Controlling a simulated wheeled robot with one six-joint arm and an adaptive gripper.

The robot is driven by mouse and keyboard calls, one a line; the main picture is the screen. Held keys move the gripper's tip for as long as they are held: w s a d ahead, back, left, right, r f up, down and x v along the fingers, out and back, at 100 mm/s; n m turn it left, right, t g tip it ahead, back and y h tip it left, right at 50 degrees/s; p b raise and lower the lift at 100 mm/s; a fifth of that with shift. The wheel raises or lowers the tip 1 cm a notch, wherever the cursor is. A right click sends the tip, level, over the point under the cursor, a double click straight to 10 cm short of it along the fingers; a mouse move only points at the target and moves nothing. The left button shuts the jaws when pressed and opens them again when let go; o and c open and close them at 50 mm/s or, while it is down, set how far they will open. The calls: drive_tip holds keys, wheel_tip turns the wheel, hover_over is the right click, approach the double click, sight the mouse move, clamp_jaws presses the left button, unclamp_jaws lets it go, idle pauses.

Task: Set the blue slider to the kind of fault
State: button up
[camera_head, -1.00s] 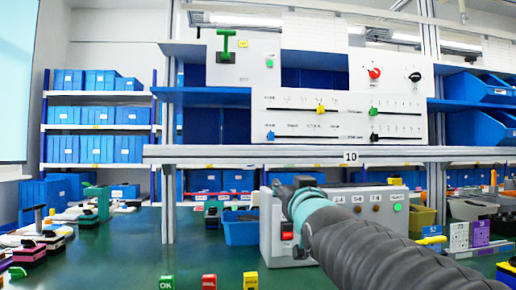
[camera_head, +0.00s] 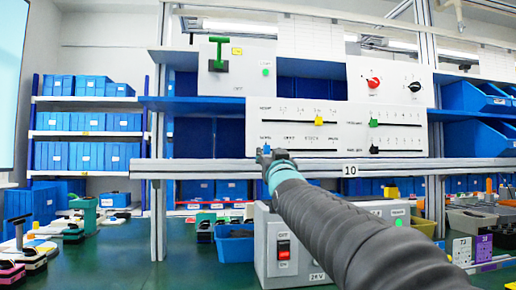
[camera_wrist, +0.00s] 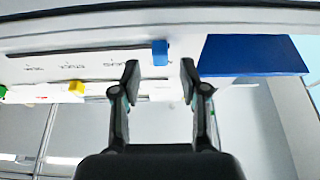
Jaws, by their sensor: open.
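The blue slider (camera_head: 266,149) sits at the left end of the lower left track on the white panel (camera_head: 352,131). Small words stand along that track, too small to read surely. In the wrist view, which looks upside down, the blue slider (camera_wrist: 160,52) lies ahead of my gripper (camera_wrist: 160,72), centred between its two fingertips. The fingers are open, with a gap on each side of the slider. In the head view my gripper (camera_head: 270,158) is at the panel's lower left and partly covers the track's left end.
A yellow slider (camera_head: 319,121) is on the track above. Green (camera_head: 374,123) and black (camera_head: 374,149) sliders are on the right tracks. A grey rail (camera_head: 220,169) runs below the panel. A grey box with a red switch (camera_head: 283,248) stands below my arm.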

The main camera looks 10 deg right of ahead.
sight(267, 148)
drive_tip(key=shift+x, duration=1.35)
clamp_jaws()
